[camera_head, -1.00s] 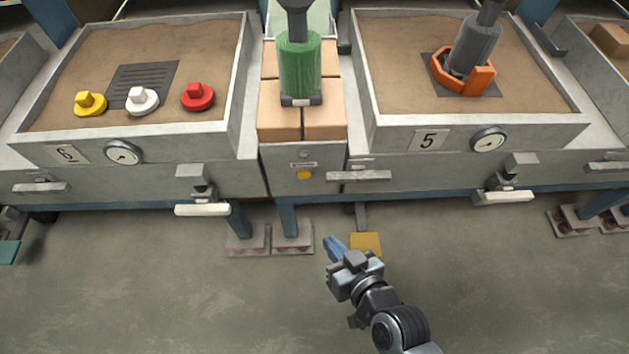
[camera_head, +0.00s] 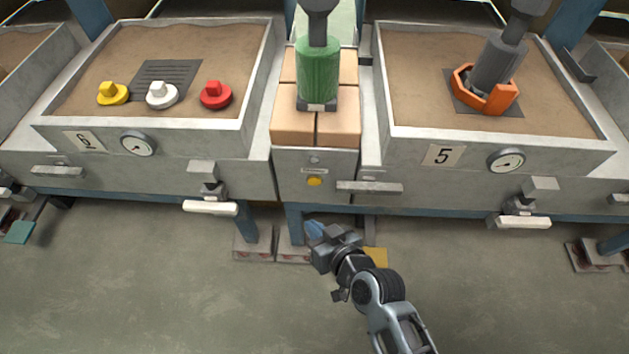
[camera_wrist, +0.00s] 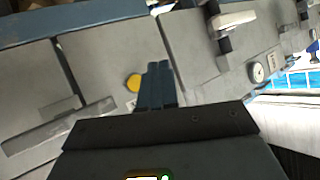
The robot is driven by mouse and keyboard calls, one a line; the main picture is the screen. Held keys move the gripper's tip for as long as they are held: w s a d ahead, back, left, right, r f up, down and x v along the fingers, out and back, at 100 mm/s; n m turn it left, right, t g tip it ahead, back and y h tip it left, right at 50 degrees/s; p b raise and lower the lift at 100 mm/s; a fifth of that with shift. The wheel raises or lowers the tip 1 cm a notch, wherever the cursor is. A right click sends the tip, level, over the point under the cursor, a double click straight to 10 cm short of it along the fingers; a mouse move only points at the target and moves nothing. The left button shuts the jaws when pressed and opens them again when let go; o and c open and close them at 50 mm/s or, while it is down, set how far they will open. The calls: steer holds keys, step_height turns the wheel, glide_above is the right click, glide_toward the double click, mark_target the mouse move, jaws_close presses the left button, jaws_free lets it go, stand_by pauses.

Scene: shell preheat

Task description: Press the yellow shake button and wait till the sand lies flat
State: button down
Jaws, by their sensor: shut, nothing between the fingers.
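The round yellow button (camera_head: 314,181) sits on the grey front panel between sand boxes 6 and 5, below the brown blocks. It also shows in the wrist view (camera_wrist: 133,83), just left of my fingertips. My gripper (camera_head: 313,228) is shut and empty, in front of and below the button in the head view, with its blue fingers (camera_wrist: 156,82) pointing toward the panel. I see no contact with the button. The sand in box 6 (camera_head: 225,48) and the sand in box 5 (camera_head: 418,75) look mostly level, with slightly wavy edges.
Box 5 holds an orange fitting (camera_head: 487,98) with a grey cylinder. A green cylinder (camera_head: 318,72) stands over the blocks (camera_head: 338,128). Handles (camera_head: 370,187) jut from the fronts; the floor is open.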

steer(key=w+b, duration=0.2)
steer(key=w, duration=0.6)
steer(key=shift+d, duration=0.15)
steer(key=shift+w+b, duration=0.25)
steer(key=shift+b, duration=0.05)
stand_by(1.7)
steer(key=shift+w, duration=0.25)
steer(key=shift+w+b, duration=0.4)
steer(key=shift+w, duration=0.05)
stand_by(0.6)
steer(key=shift+s, duration=0.15)
steer(key=shift+s+p, duration=0.3)
steer(key=shift+s, duration=0.45)
steer(key=shift+s+p, duration=0.7)
steer(key=shift+s, duration=1.75)
